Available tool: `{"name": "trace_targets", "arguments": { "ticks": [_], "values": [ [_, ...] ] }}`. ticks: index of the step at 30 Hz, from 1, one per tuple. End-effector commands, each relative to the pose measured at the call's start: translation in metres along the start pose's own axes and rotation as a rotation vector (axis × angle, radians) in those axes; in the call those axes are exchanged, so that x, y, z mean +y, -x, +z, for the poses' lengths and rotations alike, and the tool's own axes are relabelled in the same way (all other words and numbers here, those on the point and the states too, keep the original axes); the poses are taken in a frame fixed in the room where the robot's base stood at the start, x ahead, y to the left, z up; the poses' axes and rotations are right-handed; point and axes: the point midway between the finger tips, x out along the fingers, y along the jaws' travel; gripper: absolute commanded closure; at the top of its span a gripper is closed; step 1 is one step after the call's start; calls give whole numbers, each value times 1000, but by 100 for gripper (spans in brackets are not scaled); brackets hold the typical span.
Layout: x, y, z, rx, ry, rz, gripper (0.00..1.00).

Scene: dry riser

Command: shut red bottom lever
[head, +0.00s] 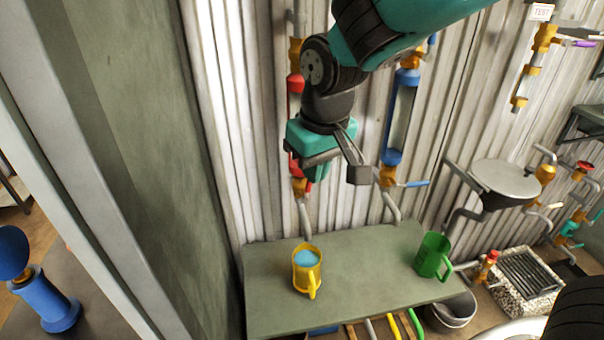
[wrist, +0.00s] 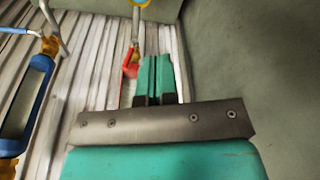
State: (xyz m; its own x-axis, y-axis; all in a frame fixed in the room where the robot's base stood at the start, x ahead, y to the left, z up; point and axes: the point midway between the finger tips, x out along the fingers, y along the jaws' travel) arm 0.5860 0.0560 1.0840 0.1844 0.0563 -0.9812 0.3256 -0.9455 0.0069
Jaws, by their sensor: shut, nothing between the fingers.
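The red-framed column (head: 295,84) stands on the corrugated wall in the head view, partly hidden behind my arm. Its bottom brass valve (head: 301,186) shows just below my gripper. In the wrist view this valve (wrist: 134,53) is beyond the fingertips, with a red part (wrist: 131,70) beside the fingers. I cannot tell whether that red part is the bottom lever or the frame's end; the lever is not clear in the head view. My gripper (head: 318,172) is shut and empty, in front of the column's lower part. Its teal fingers (wrist: 155,62) are together in the wrist view.
A blue-framed column (head: 402,110) with a blue lever (head: 416,184) stands to the right. Below, a bench (head: 365,272) holds a yellow mug (head: 307,272) with blue contents and a green mug (head: 433,256). A greenish wall (head: 150,150) stands close on the left.

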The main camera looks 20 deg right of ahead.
Motion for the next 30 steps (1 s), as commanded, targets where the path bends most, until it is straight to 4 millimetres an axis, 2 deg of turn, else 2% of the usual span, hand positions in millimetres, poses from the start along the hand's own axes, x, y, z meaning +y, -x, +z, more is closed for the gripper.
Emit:
{"name": "trace_targets", "arguments": {
  "ticks": [1, 3, 6, 9, 13, 20, 23, 30],
  "values": [
    [1, -13, -27, 4, -28, 62, 100],
    [4, -32, -60, 27, -78, 155, 100],
    [6, -59, -97, 68, -140, 279, 100],
    [5, -81, -120, 108, -188, 380, 100],
    [3, -98, -136, 147, -226, 465, 100],
    [8, -113, -142, 165, -246, 502, 100],
    [16, -126, -142, 163, -245, 502, 100],
    [42, -170, -147, 160, -245, 502, 100]
  ]
}}
